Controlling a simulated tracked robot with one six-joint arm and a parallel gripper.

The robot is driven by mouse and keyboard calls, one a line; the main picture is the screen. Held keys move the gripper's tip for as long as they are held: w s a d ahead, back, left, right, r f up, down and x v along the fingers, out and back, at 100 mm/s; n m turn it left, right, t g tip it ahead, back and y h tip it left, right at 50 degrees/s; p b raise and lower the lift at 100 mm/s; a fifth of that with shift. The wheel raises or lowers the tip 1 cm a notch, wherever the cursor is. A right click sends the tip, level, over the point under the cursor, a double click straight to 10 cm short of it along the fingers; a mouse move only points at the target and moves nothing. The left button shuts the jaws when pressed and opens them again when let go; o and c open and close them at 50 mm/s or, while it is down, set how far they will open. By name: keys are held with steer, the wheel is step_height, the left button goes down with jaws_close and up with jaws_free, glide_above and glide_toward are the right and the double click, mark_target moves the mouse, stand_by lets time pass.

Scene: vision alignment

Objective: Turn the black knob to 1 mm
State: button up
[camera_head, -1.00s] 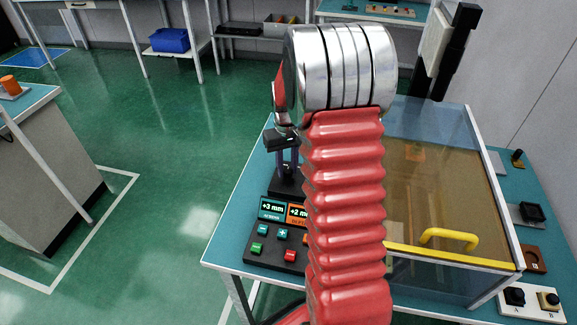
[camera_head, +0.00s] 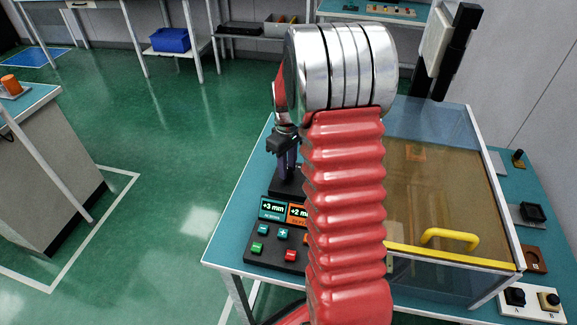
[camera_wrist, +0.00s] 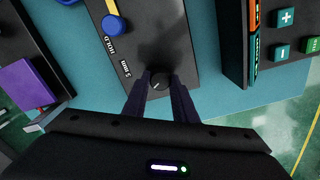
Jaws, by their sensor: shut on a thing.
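The black knob (camera_wrist: 159,83) with a light pointer line shows in the wrist view, on a dark panel (camera_wrist: 150,40) marked "5 mm" and "HOLD". My gripper (camera_wrist: 160,88) is shut on the knob, one finger on each side of it. In the head view my gripper (camera_head: 286,160) is low over the left part of the teal table, and the knob is hidden there. The pointer line slants; I cannot read which mark it is on.
A blue-ended yellow lever (camera_wrist: 113,20) is on the same panel. A button box (camera_head: 278,240) reading "+3 mm" and "+2 m…" stands at the table's front left. A clear-walled case with a yellow handle (camera_head: 450,236) fills the table's middle. A purple block (camera_wrist: 30,88) is at left.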

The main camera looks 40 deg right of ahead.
steer(key=o, duration=1)
steer(key=shift+r, duration=0.15)
step_height(320, 180, up, 14)
steer(key=shift+f, duration=0.25)
stand_by(0.5)
